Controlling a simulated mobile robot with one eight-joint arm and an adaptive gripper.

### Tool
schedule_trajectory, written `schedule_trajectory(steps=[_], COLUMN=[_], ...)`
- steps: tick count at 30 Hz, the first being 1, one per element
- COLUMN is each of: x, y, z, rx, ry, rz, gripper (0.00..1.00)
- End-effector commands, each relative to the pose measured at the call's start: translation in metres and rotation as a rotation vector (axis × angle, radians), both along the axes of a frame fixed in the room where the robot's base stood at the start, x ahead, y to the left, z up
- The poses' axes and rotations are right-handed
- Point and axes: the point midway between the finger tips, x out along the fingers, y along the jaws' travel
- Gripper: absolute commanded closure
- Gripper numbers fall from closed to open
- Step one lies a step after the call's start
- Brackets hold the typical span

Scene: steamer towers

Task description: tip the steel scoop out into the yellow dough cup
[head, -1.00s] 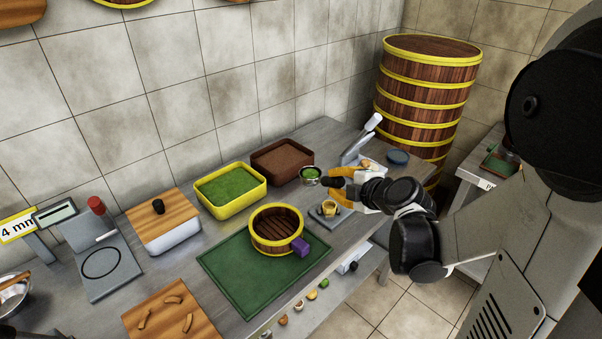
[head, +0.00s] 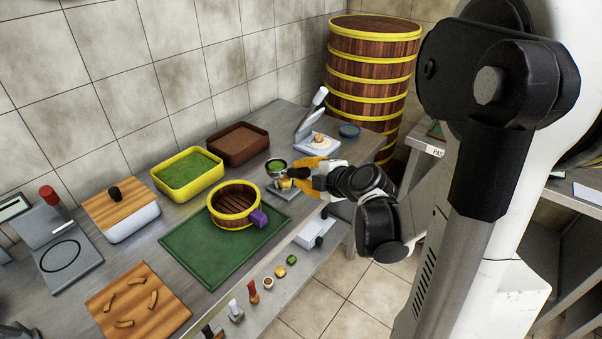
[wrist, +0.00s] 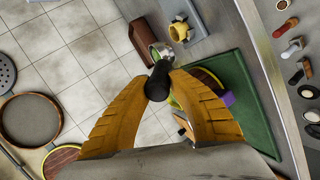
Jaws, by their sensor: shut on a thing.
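My gripper (head: 297,171) is shut on the black handle of the steel scoop (head: 276,166). Both yellow fingers show in the wrist view (wrist: 158,82), closed around the handle. The scoop's round bowl holds green filling and looks about level in the head view. Its bowl also shows past the handle in the wrist view (wrist: 163,53). The yellow dough cup (wrist: 180,31) stands on a grey plate (wrist: 199,22), beside the scoop bowl in the wrist view.
A yellow-rimmed bin of green filling (head: 188,172) and a brown bin (head: 237,143) stand at the back. A steamer basket (head: 234,204) with a purple block (head: 259,218) at its side sits on a green mat (head: 190,254). A grey press (head: 309,120) stands behind my gripper.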

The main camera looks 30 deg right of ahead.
Motion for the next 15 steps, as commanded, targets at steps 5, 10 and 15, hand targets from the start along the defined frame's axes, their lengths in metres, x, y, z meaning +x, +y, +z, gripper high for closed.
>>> schedule_trajectory(steps=[5, 10, 15], x=[0.000, 0.002, 0.003], y=[0.000, -0.019, -0.032], z=[-0.021, -0.012, -0.013], rx=[0.001, 0.237, 0.455], ry=[-0.001, 0.017, 0.034], rz=[-0.001, -0.005, -0.003], gripper=[1.00, 1.00, 1.00])
